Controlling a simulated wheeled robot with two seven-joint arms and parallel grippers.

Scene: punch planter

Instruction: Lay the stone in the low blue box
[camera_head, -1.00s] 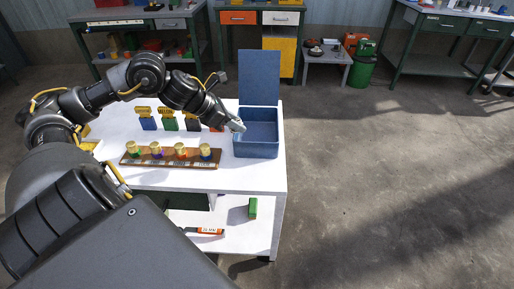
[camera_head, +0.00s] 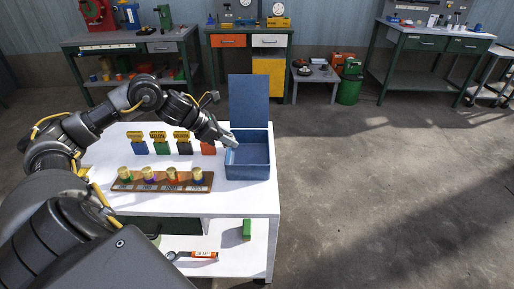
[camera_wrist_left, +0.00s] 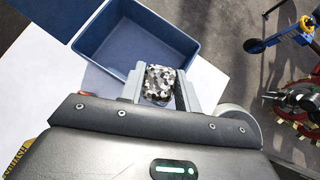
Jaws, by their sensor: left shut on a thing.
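The low blue box (camera_head: 248,172) stands open on the right part of the white table, its tall blue lid upright at the back. It also shows in the left wrist view (camera_wrist_left: 105,62). My left gripper (camera_head: 229,142) is over the box's left edge. In the left wrist view the gripper (camera_wrist_left: 160,88) is shut on the speckled black, white and grey stone (camera_wrist_left: 159,83), held between the two fingers at the box's near rim. The stone cannot be made out in the head view. My right gripper is not in view.
A wooden rack (camera_head: 163,186) with several gold-topped pegs lies left of the box on the white table (camera_head: 240,202). Several coloured cards with gold tops stand behind it. A green block (camera_head: 247,229) is on the lower shelf. Open floor lies right.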

